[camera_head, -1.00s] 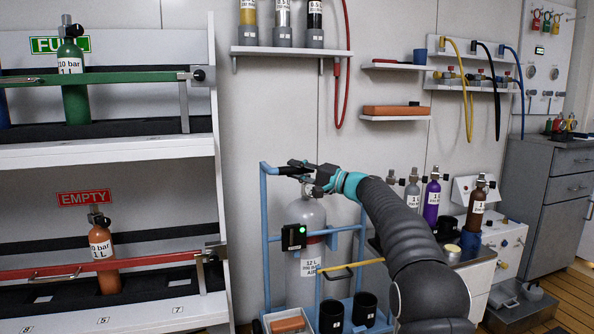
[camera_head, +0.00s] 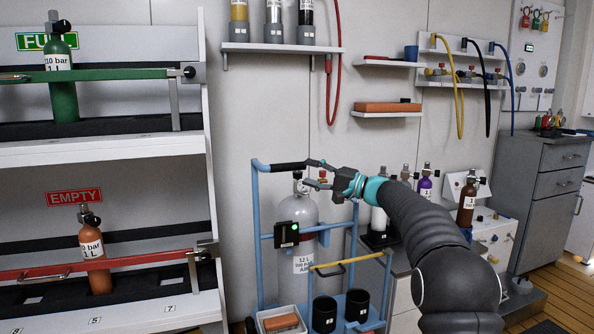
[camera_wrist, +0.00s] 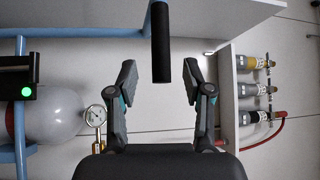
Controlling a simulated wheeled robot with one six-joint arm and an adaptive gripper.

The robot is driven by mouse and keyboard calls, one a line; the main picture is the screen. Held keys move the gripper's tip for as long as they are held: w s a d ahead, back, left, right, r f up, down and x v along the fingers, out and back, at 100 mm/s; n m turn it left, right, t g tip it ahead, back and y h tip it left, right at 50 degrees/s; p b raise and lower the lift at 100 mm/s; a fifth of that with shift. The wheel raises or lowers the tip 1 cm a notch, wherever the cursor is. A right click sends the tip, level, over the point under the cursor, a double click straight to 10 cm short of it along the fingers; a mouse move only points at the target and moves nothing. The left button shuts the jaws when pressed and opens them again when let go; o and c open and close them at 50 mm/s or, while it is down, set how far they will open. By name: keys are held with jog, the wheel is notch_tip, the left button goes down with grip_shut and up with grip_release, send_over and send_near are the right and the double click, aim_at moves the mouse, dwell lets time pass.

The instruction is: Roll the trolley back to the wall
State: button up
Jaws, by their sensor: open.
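The trolley (camera_head: 257,235) is a blue tube frame standing upright in front of the wall panels, carrying a large grey cylinder (camera_head: 299,222). A black grip (camera_head: 288,166) covers part of its top bar. I cannot tell whether the frame touches the wall. My gripper (camera_head: 318,174) is open and empty just right of the black grip. In the wrist view the two fingers (camera_wrist: 162,88) are spread wide. The black grip (camera_wrist: 161,42) lies beyond their tips, in line with the gap and apart from both fingers. A pressure gauge (camera_wrist: 95,116) shows left of the fingers.
A white rack (camera_head: 211,190) with small bottles stands left of the trolley. Wall shelves (camera_head: 283,48) hang above it. A counter with bottles (camera_head: 467,202) and a grey cabinet (camera_head: 540,200) are on the right. Black cups (camera_head: 324,314) stand on the trolley's base.

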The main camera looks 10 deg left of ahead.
jog(key=shift+v, duration=2.2)
notch_tip(320, 180, down, 12)
jog(key=m+g+h, duration=0.1)
jog(key=m+h, duration=0.1)
jog(key=h, duration=0.2)
jog(key=s+d+f+g+h, duration=0.2)
jog(key=s+d+f+h, duration=0.15)
jog(key=s+f, duration=0.5)
jog(key=s+d+n+h, duration=0.1)
jog(key=s+d+h, duration=0.2)
jog(key=s, duration=1.1)
jog(key=s+d+n+t+h, duration=0.1)
jog(key=s+d+h, duration=0.3)
jog(key=s, duration=1)
jog(key=s+d+n+h, duration=0.2)
jog(key=s+d+h, duration=0.2)
jog(key=s, duration=1)
jog(key=shift+d+r+t, duration=0.4)
jog(key=shift+d, duration=0.9)
